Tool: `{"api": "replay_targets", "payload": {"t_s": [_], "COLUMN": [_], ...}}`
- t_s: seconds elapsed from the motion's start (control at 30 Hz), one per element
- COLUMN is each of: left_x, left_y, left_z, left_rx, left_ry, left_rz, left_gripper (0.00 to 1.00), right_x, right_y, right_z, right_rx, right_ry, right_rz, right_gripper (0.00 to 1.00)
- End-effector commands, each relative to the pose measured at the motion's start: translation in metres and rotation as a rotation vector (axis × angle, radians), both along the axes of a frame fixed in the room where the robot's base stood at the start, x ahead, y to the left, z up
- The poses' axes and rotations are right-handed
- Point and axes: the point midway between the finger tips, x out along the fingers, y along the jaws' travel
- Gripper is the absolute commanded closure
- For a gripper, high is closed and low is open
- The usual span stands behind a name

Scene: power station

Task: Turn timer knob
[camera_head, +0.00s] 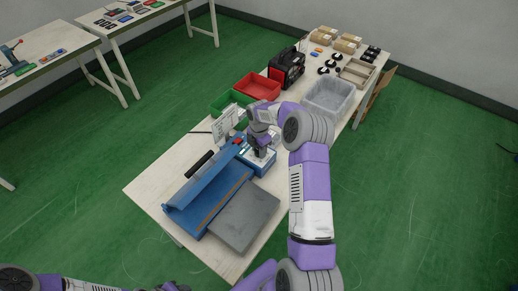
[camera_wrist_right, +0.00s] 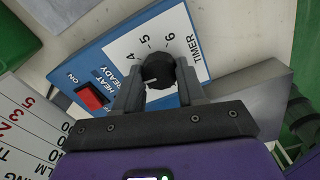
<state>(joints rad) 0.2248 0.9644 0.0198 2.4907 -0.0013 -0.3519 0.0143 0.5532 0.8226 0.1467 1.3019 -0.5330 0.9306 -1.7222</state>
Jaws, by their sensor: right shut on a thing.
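The black timer knob (camera_wrist_right: 158,70) sits on a white dial label in the right wrist view. The numbers 4, 5 and 6 and the word TIMER show around it. A short white mark shows on the knob. My right gripper (camera_head: 261,150) is over the control end of the blue sealing machine (camera_head: 178,209), its two fingers closed on opposite sides of the knob. In the head view the gripper hides the knob. Part of my left arm and gripper (camera_head: 172,287) shows at the bottom edge, too cut off to read.
A red lit-type switch (camera_wrist_right: 90,97) marked ON is beside the dial. A printed white card (camera_head: 228,122) stands close to the gripper. Green (camera_head: 222,105) and red bins (camera_head: 257,86) and a clear grey bin (camera_head: 328,97) stand farther back. A grey plate (camera_head: 243,215) lies in front.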

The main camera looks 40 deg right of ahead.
Motion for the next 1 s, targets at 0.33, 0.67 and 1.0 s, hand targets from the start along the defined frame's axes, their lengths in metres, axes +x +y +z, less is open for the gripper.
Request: {"api": "replay_targets", "payload": {"t_s": [0.33, 0.67, 1.0], "left_x": [0.0, 0.0, -0.0001], "left_y": [0.0001, -0.0001, 0.0], "left_z": [0.0013, 0.0013, 0.0012], "left_rx": [0.0, 0.0, 0.0], "left_ry": [0.0, 0.0, 0.0], "left_rz": [0.0, 0.0, 0.0], "left_gripper": [0.57, 0.57, 0.57], "right_x": [0.0006, 0.0007, 0.0004], "right_y": [-0.0001, -0.0001, 0.0], "right_z": [0.0009, 0.0008, 0.0005], "right_rx": [0.0, 0.0, 0.0], "right_ry": [-0.003, -0.003, -0.002], "right_rz": [0.087, 0.092, 0.091], "right_gripper": [0.91, 0.91, 0.35]}}
